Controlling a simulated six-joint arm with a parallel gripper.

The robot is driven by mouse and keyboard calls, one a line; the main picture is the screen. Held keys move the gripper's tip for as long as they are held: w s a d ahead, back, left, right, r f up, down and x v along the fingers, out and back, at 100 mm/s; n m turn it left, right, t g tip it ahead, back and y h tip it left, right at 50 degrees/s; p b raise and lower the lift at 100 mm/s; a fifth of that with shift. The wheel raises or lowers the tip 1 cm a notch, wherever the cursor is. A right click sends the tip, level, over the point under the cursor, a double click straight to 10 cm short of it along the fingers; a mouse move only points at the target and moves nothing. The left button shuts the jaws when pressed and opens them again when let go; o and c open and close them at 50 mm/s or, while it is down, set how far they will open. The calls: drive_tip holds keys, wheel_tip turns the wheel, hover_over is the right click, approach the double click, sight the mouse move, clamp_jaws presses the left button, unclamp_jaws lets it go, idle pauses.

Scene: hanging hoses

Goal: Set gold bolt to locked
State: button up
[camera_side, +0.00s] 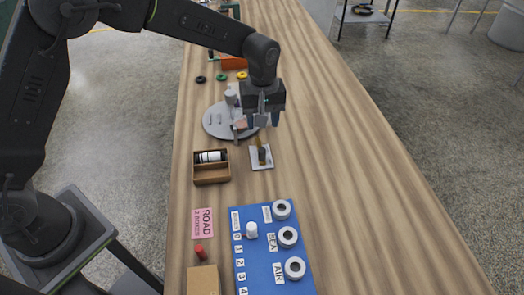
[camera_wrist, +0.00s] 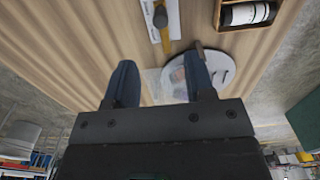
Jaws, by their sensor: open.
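The gold bolt (camera_side: 262,156) sits on a small white plate (camera_side: 254,165) on the wooden table. In the wrist view the bolt (camera_wrist: 160,17) shows at the top edge, partly cut off, on its white plate (camera_wrist: 172,24). My gripper (camera_side: 257,121) is above the table, just behind the plate in the side view, and apart from the bolt. In the wrist view my gripper (camera_wrist: 160,72) has its two dark fingers spread with nothing held between them. I cannot tell the bolt's exact lock position.
A grey round disc (camera_side: 215,123) with parts on it lies beside and partly behind my gripper. A wooden box (camera_side: 211,179) holding a bottle stands left of the plate. A blue panel (camera_side: 257,269) with white knobs lies nearer the camera. The table right of the plate is clear.

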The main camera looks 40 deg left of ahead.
sight(262, 149)
wheel_tip(262, 149, down, 12)
drive_tip(key=shift+r, duration=0.1)
idle(0.4)
clamp_jaws()
idle(0.3)
